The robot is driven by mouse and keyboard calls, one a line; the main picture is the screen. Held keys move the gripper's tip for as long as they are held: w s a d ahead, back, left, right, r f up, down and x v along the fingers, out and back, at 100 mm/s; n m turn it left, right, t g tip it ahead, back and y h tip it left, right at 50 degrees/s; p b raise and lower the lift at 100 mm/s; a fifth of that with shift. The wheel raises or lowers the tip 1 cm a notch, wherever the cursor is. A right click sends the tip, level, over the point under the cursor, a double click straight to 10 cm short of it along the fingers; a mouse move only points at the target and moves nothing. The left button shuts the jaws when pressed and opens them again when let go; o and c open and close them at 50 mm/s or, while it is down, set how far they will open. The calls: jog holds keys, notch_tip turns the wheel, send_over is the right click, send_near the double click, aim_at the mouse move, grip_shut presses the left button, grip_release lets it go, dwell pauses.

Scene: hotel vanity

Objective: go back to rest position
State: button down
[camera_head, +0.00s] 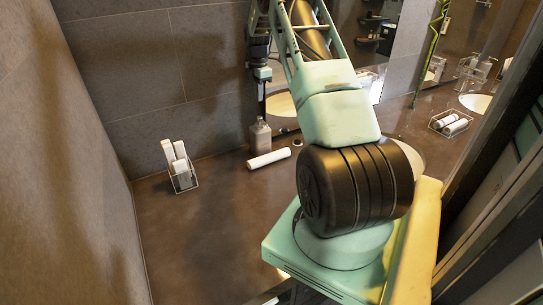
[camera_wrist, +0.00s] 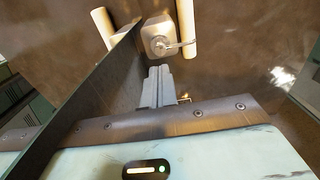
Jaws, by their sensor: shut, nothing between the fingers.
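My gripper (camera_wrist: 160,72) shows in the wrist view with its two fingers together and nothing between them. Beyond the fingertips, apart from them, is a grey bottle with a pump top (camera_wrist: 160,38). A white tube (camera_wrist: 187,28) lies beside it. In the head view my arm rises over the counter and covers part of it. The grey bottle (camera_head: 260,137) stands upright by the back wall there, and the white tube (camera_head: 268,159) lies in front of it.
A wire holder with white tubes (camera_head: 183,178) stands near the left wall on the brown counter (camera_head: 205,245). The counter's front left is clear. A basin (camera_head: 413,158) is partly hidden behind my arm. A mirror at the back right shows reflections. Dark tiled walls (camera_head: 150,80) bound the counter.

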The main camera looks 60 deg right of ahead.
jog(key=shift+r, duration=0.25)
dwell(0.4)
jog(key=w+a+r+m+b, duration=0.1)
jog(key=w+a, duration=0.2)
jog(key=a, duration=0.8)
jog(key=w+a+r+b, duration=0.15)
jog(key=w+a, duration=0.25)
jog(key=a, duration=0.6)
jog(key=s+a+m+y+b, duration=0.1)
jog(key=s+a+b, duration=0.15)
jog(key=a, duration=0.95)
jog(key=s+a+b, duration=0.1)
jog(key=s+a, duration=0.2)
jog(key=a, duration=0.9)
jog(key=s+a+m+b, duration=0.1)
jog(key=s+a+b, duration=0.1)
jog(key=s+a, duration=1.05)
jog(key=s+a+f+b, duration=0.1)
jog(key=s+a+f, duration=0.1)
jog(key=s, duration=0.6)
jog(key=s+a+f+m+b, duration=0.1)
jog(key=s+a+f, duration=0.1)
jog(key=s, duration=0.6)
jog(key=shift+s+a+f+b, duration=0.2)
jog(key=shift+s+a+b, duration=0.15)
jog(key=shift+a, duration=0.1)
